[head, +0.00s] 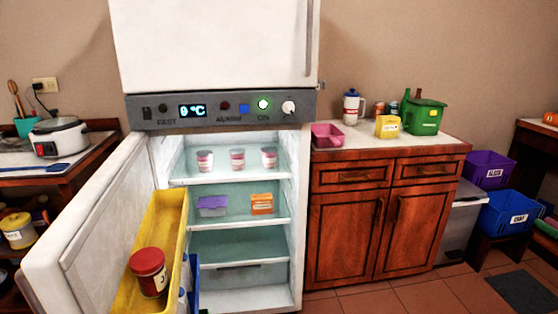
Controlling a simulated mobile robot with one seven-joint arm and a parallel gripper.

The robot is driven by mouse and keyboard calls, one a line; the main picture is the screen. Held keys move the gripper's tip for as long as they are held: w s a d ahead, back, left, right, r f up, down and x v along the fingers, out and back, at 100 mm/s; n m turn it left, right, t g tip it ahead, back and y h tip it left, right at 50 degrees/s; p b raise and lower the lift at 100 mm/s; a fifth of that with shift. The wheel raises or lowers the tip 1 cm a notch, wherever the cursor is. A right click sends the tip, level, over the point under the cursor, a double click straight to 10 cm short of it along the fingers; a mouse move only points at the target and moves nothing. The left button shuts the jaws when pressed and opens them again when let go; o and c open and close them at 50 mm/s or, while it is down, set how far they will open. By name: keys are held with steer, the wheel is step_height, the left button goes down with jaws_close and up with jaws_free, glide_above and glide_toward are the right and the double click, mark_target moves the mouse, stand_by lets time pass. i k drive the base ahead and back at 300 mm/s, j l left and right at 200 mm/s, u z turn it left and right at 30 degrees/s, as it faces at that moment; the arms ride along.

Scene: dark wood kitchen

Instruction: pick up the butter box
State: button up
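The fridge (226,158) stands open, and its middle shelf holds two small boxes. One is an orange carton (261,204) with pale print, on the right of that shelf. The other is a box with a purple lid (212,203), to its left. A yellow box (387,127) with a label stands on the counter right of the fridge. The labels are too small to read, so I cannot tell for sure which one is the butter box. My gripper is not in view.
A pink tray (327,135) and green bin (423,117) stand on the counter. Floor (400,295) before the cabinet is clear.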

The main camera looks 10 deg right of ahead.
mark_target(387, 127)
steer(key=i+l, duration=0.1)
steer(key=l, duration=0.25)
steer(key=i+l+u, duration=0.1)
steer(key=l, duration=0.25)
steer(key=i+l, duration=0.1)
steer(key=l, duration=0.25)
steer(key=i+l, duration=0.15)
steer(key=l, duration=0.15)
steer(key=i+l+u, duration=0.1)
steer(key=l, duration=0.25)
steer(key=i+l+u, duration=0.1)
steer(key=i+l, duration=0.3)
steer(key=l, duration=0.25)
steer(key=i+l+u, duration=0.1)
steer(key=l, duration=0.25)
steer(key=i+l, duration=0.2)
steer(key=l, duration=0.15)
steer(key=u, duration=0.05)
